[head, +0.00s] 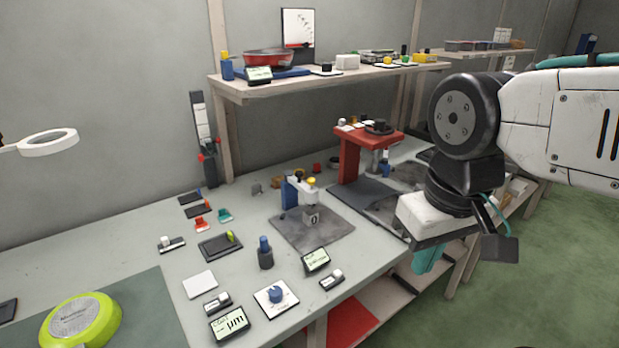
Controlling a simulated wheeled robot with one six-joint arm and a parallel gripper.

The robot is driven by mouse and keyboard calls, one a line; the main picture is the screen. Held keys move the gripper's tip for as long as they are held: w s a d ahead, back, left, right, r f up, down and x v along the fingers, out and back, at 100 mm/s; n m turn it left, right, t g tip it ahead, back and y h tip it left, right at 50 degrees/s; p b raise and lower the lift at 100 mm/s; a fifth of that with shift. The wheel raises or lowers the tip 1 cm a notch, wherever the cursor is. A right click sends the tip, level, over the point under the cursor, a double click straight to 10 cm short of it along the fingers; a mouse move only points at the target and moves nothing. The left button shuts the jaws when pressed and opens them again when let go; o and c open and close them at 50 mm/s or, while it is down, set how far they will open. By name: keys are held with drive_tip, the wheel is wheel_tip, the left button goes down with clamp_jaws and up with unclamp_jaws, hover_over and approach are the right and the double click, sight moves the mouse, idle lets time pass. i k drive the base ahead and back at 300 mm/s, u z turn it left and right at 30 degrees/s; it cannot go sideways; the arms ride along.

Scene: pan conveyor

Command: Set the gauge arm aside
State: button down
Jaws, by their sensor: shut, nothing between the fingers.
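A small gauge stand (311,191) with a blue post, a pale arm and a yellow knob stands on a dark grey plate on the bench. The pale arm reaches right from the post, over a small grey block (311,215). I cannot tell for sure that this is the gauge arm. My gripper (429,260) points down at the right, off the bench's front edge and apart from the stand. Its teal fingers are shut and empty, partly hidden by the white gripper body.
A red stand (349,160) rises behind the gauge stand. Several displays, a blue knob (276,294) and small parts crowd the middle. A loaded shelf (300,84) overhangs the back. The left of the bench has free room.

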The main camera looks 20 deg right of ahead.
sight(311, 196)
drive_tip(key=z, duration=0.35)
drive_tip(key=k, duration=0.45)
drive_tip(key=z, duration=0.55)
drive_tip(key=i, duration=0.85)
drive_tip(key=u, duration=1.2)
drive_tip(key=i, duration=0.3)
drive_tip(key=u, duration=0.25)
